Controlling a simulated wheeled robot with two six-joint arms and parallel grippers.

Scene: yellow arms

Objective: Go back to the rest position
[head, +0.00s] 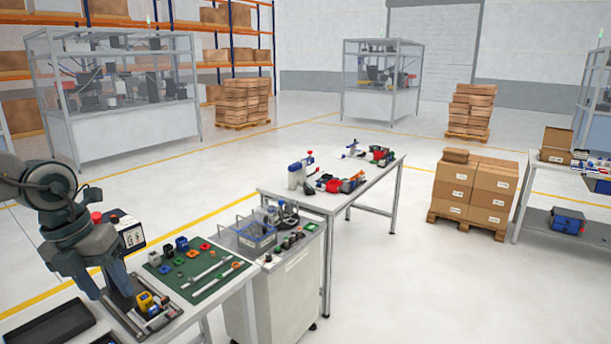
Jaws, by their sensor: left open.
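My left arm (50,190) comes in from the left edge. My left gripper (110,287) points down over the near workbench, its two fingers apart, with nothing seen between them. It is above a dark tray (122,318) holding small yellow, red and blue parts. I cannot tell whether the fingertips touch the tray. A dark box with a white label (133,236) and a red button shows just right of the gripper, partly hidden by it. My right gripper is not in view.
A green mat (222,288) with tools and coloured parts lies right of the tray. A grey cart (280,300) and a long table (365,180) stand beyond. Stacked cartons (475,190) sit on a pallet at right. The floor (440,290) at front right is clear.

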